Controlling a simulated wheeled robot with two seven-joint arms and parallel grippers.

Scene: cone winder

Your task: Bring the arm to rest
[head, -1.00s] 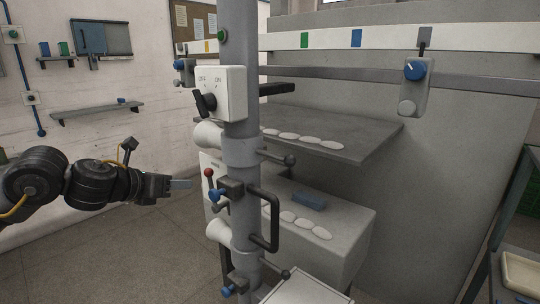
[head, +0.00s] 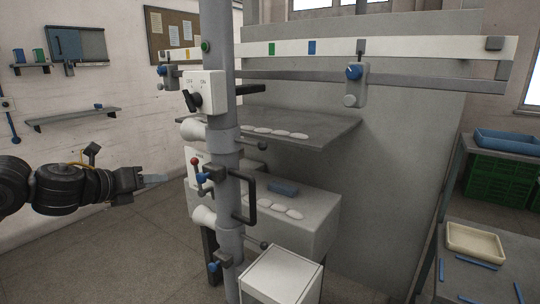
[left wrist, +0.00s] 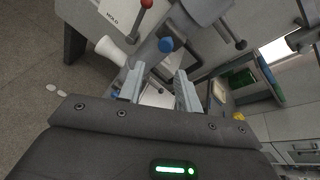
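My left arm comes in from the left in the head view, held out roughly level. Its gripper (head: 153,181) is in the air left of the winder's grey post (head: 222,160), with a visible gap between them. In the left wrist view the two fingers of the left gripper (left wrist: 160,82) stand apart with nothing between them. The post carries a white OFF/ON switch box (head: 207,92), white cones (head: 204,216) and a red-knobbed lever (head: 195,162). The red knob also shows in the left wrist view (left wrist: 147,4). My right gripper is not in view.
A grey shelf (head: 330,128) with several white discs sits behind the post. A white box (head: 283,275) stands low in front. At right are a table with a cream tray (head: 474,243) and a blue tray (head: 510,140). Floor (head: 120,255) below my left arm is clear.

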